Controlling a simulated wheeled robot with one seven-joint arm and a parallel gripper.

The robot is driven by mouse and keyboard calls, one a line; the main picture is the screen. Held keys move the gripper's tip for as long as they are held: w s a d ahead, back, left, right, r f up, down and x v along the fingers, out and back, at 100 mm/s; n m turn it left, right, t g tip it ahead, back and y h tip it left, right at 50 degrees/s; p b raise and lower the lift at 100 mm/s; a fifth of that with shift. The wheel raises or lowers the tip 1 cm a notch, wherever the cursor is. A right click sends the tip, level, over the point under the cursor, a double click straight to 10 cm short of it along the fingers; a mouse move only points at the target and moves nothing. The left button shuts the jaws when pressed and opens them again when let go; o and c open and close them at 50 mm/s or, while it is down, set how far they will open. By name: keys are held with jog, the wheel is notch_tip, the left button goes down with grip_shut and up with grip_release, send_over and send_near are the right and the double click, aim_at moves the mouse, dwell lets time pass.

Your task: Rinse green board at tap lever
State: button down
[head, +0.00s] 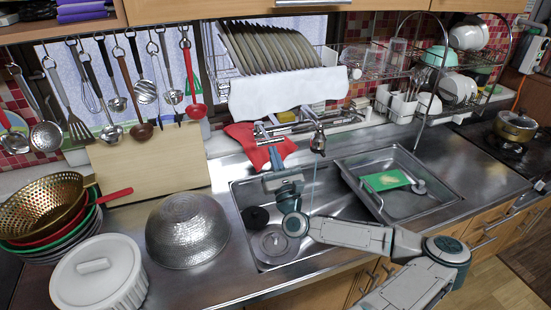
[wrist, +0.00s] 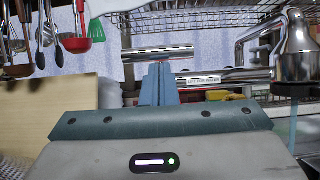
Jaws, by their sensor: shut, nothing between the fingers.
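The green board (head: 387,180) lies in the metal tray in the right part of the sink, apart from my gripper. My gripper (head: 275,160) is over the left basin, just in front of the chrome tap (head: 318,140). In the wrist view, my gripper's fingers (wrist: 160,70) are shut together and empty. They overlap a horizontal chrome bar, likely the tap lever (wrist: 158,54); whether they touch it I cannot tell. The tap's spout head (wrist: 297,55) is to their right. A thin bluish stream (wrist: 293,130) hangs below the spout, so water seems to run.
A hammered bowl (head: 187,230) and a white lidded pot (head: 98,273) stand left of the sink. A red cloth (head: 258,145) lies behind the basin. Utensils hang at upper left. A dish rack (head: 375,65) is above the tap.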

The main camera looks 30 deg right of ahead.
jog(key=shift+r+b, duration=0.4)
jog(key=shift+r, duration=0.25)
jog(key=shift+f, duration=0.1)
